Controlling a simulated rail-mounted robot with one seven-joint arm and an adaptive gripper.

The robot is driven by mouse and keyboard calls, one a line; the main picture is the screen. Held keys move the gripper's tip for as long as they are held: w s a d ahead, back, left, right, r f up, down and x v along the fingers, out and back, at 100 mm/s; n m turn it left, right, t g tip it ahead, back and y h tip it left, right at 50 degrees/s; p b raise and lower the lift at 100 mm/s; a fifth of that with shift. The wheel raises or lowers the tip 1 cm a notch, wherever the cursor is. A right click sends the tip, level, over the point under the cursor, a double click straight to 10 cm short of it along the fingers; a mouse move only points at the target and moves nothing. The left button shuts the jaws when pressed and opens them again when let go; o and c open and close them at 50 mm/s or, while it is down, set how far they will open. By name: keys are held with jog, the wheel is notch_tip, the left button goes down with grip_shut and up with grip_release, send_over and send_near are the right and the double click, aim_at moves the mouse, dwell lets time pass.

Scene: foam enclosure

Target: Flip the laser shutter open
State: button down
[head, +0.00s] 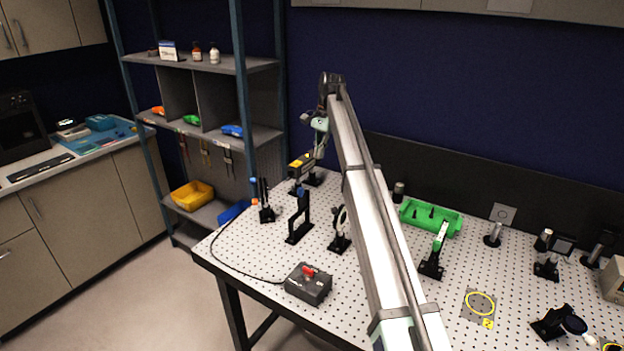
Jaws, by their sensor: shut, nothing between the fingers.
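A black and yellow box-shaped unit, which looks like the laser (301,164), stands on a post at the far left corner of the perforated table. I cannot make out a shutter on it or tell its position. My gripper (319,152) hangs at the end of my arm, fingers down, beside the right end of this unit. It looks shut and empty. The picture is too small to tell whether it touches the unit. A dark control box (308,284) with a red toggle or lever on top sits at the table's front left edge, with a black cable running from it.
Black optic mounts (299,216) stand left of my arm, with a small post mount (265,201) near the left edge. A green tray (431,216) and several mounts are on the right. My arm crosses above the table's middle. A shelf rack (205,133) stands behind left.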

jog(key=shift+d+r, duration=0.1)
jog(key=shift+d, duration=0.15)
jog(key=p, duration=0.3)
send_over(302, 198)
jog(key=w+d, duration=0.2)
jog(key=w, duration=0.1)
notch_tip(302, 198, down, 9)
jog(key=shift+s+a+f, duration=0.2)
jog(key=shift+s+f, duration=0.15)
